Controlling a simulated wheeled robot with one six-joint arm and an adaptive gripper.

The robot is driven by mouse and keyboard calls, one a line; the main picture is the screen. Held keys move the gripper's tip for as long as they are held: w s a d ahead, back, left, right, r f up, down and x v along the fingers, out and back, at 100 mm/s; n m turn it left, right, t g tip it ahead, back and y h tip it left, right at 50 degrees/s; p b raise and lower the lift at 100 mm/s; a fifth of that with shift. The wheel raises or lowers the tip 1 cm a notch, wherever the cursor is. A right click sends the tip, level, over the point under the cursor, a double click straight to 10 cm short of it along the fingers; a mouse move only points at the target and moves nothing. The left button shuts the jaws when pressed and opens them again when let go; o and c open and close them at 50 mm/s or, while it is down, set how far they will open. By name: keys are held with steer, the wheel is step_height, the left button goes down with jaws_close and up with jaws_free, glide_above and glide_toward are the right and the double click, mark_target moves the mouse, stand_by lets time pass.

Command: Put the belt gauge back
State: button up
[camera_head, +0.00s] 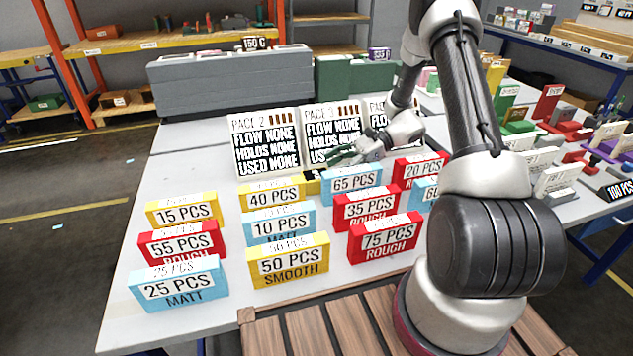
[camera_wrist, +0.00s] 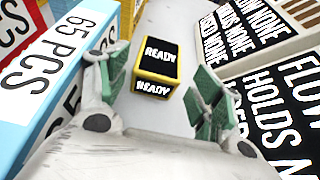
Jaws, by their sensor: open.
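I cannot make out anything marked as a belt gauge in either view. My gripper (camera_head: 345,155) is over the table, just in front of the white page boards, with green finger pads. In the wrist view my gripper (camera_wrist: 160,90) is open, with a gap between the fingers. A small black and yellow block reading READY (camera_wrist: 157,52) shows in line with that gap. The block (camera_head: 312,182) also shows in the head view, partly hidden behind the cards.
A blue 65 PCS card (camera_head: 351,181) stands close to my gripper; its face (camera_wrist: 45,75) fills the wrist view's left. Page boards (camera_head: 265,145) stand behind. Several coloured cards, such as 50 PCS (camera_head: 288,262), fill the table front.

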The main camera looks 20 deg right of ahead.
mark_target(319, 174)
steer(key=x, duration=0.6)
steer(key=shift+a+f, duration=0.15)
steer(key=shift+a, duration=0.2)
steer(key=c, duration=1)
